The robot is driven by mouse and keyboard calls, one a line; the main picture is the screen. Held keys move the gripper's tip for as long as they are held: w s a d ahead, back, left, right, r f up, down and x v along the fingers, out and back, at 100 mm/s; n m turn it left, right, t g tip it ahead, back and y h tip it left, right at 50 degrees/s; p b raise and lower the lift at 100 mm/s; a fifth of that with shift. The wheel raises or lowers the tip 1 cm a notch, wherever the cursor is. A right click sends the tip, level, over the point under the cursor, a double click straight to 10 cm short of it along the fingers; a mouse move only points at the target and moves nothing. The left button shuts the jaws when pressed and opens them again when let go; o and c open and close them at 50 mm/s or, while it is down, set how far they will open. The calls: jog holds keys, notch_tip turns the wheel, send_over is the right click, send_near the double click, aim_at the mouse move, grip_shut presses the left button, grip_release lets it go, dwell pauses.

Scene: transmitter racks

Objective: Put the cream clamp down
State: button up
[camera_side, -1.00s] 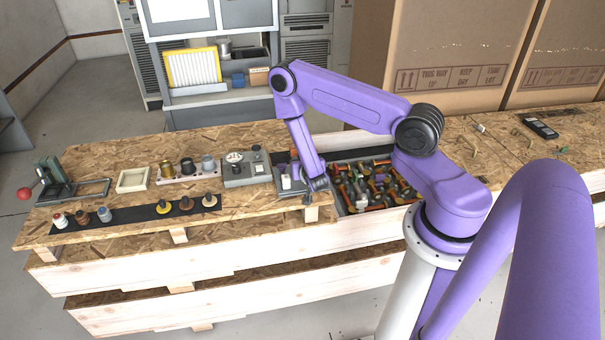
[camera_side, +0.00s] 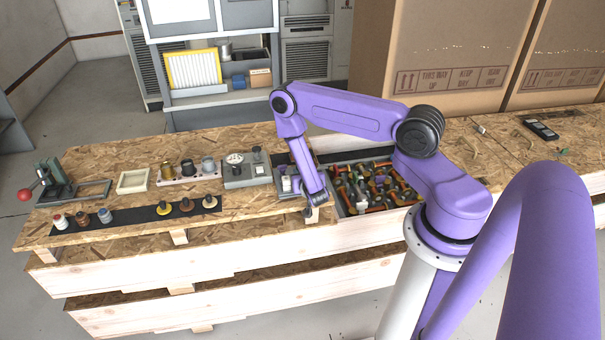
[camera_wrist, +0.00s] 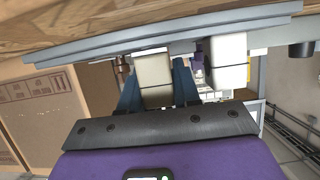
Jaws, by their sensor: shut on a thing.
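The cream clamp (camera_wrist: 153,78) shows in the wrist view as a pale cream block between the blue fingers of my gripper (camera_wrist: 158,85). The fingers are shut on it. In the side view my gripper (camera_side: 316,197) is low at the front edge of the wooden bench, by the left end of the parts tray. The clamp cannot be made out there, and whether it touches anything below is not clear. A whiter block (camera_wrist: 229,62) stands just right of the clamp in the wrist view, apart from it.
A grey gauge box (camera_side: 240,178) and a dark strip (camera_side: 132,220) with several small spools are to the left. Large cardboard boxes (camera_side: 450,50) stand behind.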

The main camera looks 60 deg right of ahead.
jog(key=shift+f, duration=0.25)
jog(key=o, duration=0.8)
jog(key=shift+c, duration=0.2)
